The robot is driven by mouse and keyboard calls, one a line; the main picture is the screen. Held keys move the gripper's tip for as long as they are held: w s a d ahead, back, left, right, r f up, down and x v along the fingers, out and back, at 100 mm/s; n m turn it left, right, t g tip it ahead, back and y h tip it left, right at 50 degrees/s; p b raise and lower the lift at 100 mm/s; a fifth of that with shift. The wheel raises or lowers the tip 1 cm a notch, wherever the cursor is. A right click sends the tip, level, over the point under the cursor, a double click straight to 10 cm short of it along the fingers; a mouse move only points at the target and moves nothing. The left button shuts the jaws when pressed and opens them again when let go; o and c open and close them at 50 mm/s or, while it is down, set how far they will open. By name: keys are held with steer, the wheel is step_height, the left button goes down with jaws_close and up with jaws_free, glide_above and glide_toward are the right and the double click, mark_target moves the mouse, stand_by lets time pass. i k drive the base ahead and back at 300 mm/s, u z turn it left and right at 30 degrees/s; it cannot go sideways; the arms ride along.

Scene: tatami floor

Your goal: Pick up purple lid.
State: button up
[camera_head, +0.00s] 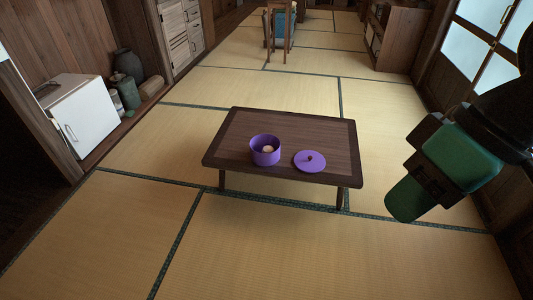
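The purple lid (310,161) is a flat round disc with a small dark knob at its middle. It lies on the low dark wooden table (290,127), near the right front part of the top. A purple round pot (265,156) stands open to the left of the lid, apart from it, with a pale round thing (268,149) inside. My green and black arm shows at the right edge, well to the right of the table and apart from the lid. I cannot make out the gripper's fingers or whether they are open or shut.
Tatami floor (240,245) is clear in front of and around the table. A small white fridge (85,122) stands at the left, with a dark vase (128,64) and jars beside it. A wooden stool (279,27) and a cabinet (396,38) stand farther back.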

mark_target(308, 161)
steer(key=u, duration=0.3)
steer(key=i, duration=2.05)
steer(key=z, duration=0.05)
